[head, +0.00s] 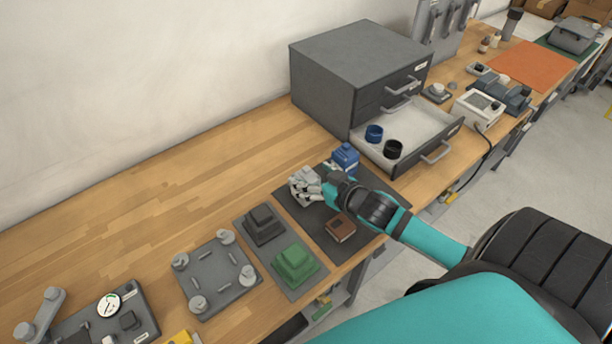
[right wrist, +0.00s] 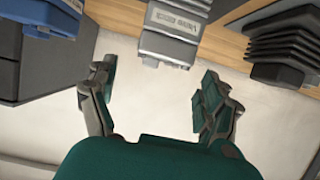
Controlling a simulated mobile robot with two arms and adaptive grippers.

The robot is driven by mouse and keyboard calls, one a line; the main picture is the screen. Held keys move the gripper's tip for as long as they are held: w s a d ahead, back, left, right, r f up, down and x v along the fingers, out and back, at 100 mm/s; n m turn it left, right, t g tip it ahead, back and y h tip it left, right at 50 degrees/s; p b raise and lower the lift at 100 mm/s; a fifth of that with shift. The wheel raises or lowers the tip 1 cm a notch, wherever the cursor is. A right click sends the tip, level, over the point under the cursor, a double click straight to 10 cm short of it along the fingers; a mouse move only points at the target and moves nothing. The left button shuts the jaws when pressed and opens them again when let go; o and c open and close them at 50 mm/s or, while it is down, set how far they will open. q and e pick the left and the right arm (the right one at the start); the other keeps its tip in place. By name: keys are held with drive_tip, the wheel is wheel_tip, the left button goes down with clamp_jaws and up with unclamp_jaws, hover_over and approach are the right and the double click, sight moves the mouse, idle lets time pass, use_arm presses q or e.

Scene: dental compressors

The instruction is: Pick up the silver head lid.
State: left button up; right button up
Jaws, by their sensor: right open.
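The silver head lid (right wrist: 172,35) is a light grey block with a label on its face, at the top middle of the right wrist view. In the head view the silver lid (head: 303,174) stands at the back of a dark mat, partly hidden by my fingers. My right gripper (right wrist: 157,92) is open, its two fingers apart with empty space between them. The lid lies beyond the fingertips in the wrist view; I cannot tell whether they touch it. In the head view the right gripper (head: 309,188) is close at the lid's near side. My left gripper is not in view.
A blue block (head: 345,157) and a brown block (head: 340,228) share the dark mat. A black finned lid (head: 263,223) and a green one (head: 295,264) sit on the neighbouring mat. An open drawer (head: 415,137) holds two round parts. The bench behind is clear.

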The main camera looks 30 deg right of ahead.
sight(305, 175)
drive_tip(key=x, duration=0.2)
drive_tip(key=shift+w, duration=0.35)
drive_tip(key=shift+w+f+p, duration=0.3)
drive_tip(key=shift+w+f, duration=0.05)
drive_tip(key=shift+w, duration=0.05)
drive_tip(key=shift+s, duration=0.1)
drive_tip(key=c, duration=0.4)
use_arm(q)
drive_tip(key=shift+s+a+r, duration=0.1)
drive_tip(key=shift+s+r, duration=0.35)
use_arm(e)
drive_tip(key=c, duration=1)
